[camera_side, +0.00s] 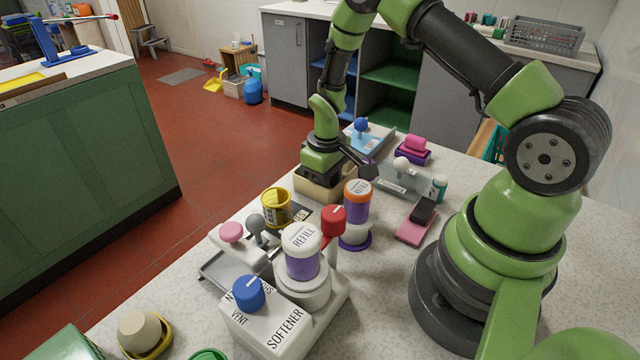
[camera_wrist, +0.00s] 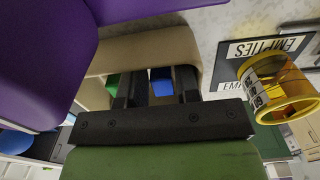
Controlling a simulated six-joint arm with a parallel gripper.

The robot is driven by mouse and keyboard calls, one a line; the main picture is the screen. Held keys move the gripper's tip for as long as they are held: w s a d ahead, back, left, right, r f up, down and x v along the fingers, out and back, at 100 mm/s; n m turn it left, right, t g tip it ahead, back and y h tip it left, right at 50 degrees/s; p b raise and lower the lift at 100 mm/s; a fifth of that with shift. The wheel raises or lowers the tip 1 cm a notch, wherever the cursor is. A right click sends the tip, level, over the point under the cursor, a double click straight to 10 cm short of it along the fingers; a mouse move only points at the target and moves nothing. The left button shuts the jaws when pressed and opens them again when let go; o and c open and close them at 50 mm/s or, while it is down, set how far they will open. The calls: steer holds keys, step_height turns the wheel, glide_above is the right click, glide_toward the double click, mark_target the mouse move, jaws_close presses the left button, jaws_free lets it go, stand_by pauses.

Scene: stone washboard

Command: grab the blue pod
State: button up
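My gripper (camera_wrist: 162,86) points down into a beige open-topped box in the side view (camera_side: 311,184). Its fingertips are hidden by the box wall there. In the wrist view the two dark fingers stand a small gap apart. A blue pod (camera_wrist: 161,87) shows in that gap, with a finger on each side. I cannot tell whether the fingers touch it. A green item (camera_wrist: 112,82) shows beside the left finger. The beige box wall (camera_wrist: 150,48) curves around the fingers. The pod is not visible in the side view.
A yellow cup (camera_side: 276,205) stands close to the box; it also shows in the wrist view (camera_wrist: 285,90). A purple container with an orange lid (camera_side: 357,200) is close on the right. A dispenser with a REFILL jar (camera_side: 301,250) and red and blue knobs stands in front.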

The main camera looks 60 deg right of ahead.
jaws_close()
